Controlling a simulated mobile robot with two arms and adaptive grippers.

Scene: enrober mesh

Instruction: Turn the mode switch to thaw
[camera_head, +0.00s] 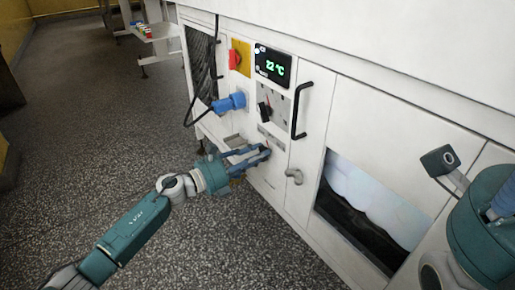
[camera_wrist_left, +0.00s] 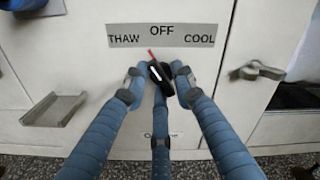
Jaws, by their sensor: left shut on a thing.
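The mode switch is a black knob (camera_wrist_left: 172,78) with a red pointer, below a grey label plate (camera_wrist_left: 163,36) reading THAW, OFF and COOL. The pointer leans up and slightly left, between THAW and OFF. My left gripper (camera_wrist_left: 157,82) has its blue fingers shut around the knob. In the head view the left gripper (camera_head: 262,154) reaches the white machine front, and its fingers mostly hide the knob. My right gripper (camera_head: 482,215) shows only in part at the right edge; its fingertips cannot be judged.
Above are a temperature display (camera_head: 272,66) reading 22 °C, a red switch on yellow (camera_head: 238,58), a black rotary knob (camera_head: 264,110) and a blue plug (camera_head: 229,103).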

